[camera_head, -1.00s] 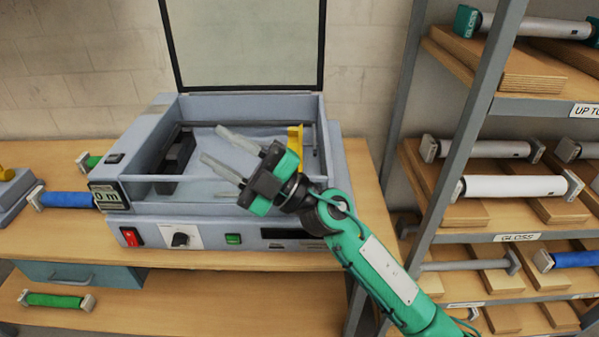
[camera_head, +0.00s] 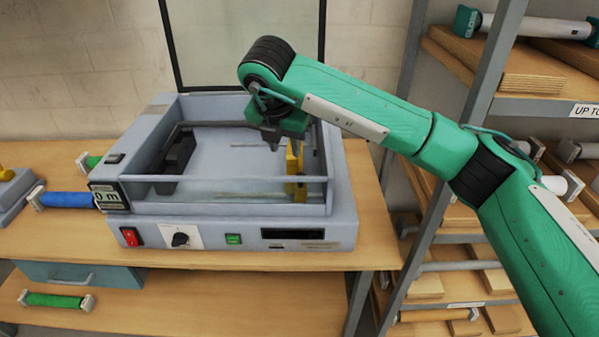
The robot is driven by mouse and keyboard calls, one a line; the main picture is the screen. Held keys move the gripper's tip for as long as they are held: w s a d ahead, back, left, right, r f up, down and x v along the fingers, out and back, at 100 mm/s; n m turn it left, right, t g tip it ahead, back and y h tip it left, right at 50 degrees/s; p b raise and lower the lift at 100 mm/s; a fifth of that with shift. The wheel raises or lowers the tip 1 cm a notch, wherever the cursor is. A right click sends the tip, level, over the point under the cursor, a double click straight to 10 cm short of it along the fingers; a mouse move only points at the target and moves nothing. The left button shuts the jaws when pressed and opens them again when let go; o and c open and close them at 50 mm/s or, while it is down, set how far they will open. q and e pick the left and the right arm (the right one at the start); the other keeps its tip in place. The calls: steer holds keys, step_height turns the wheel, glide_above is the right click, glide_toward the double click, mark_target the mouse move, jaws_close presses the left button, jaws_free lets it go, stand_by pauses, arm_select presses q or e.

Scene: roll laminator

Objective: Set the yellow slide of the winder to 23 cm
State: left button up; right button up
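The winder is a grey open-topped machine (camera_head: 150,215) on the wooden bench, with a clear lid raised at its back. The yellow slide (camera_head: 295,188) stands upright inside, near the right end of the bay. My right gripper (camera_head: 284,147) points down over the right part of the bay, at the top of the yellow slide. Its fingertips look apart, one left of the slide and one near its top. I cannot tell whether they touch it. My arm hides part of the bay's back right corner. Any scale by the slide is too small to read. My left gripper is out of view.
A dark block (camera_head: 176,160) sits at the left inside the bay. The front panel has a red switch (camera_head: 130,237), a knob (camera_head: 181,238) and a green button (camera_head: 233,239). A metal shelf rack (camera_head: 425,235) with rolls stands close on the right.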

steer(key=d, duration=0.1)
steer(key=p, duration=0.5)
glide_toward(300, 173)
steer(key=shift+m+h, duration=0.3)
steer(key=shift+h, duration=0.1)
steer(key=x, duration=0.4)
steer(key=s+x, duration=0.1)
steer(key=x, duration=0.2)
steer(key=shift+w+a+f, duration=0.1)
steer(key=shift+a+f, duration=0.1)
steer(key=shift+f, duration=0.1)
steer(key=shift+w+f, duration=0.1)
steer(key=shift+f, duration=0.3)
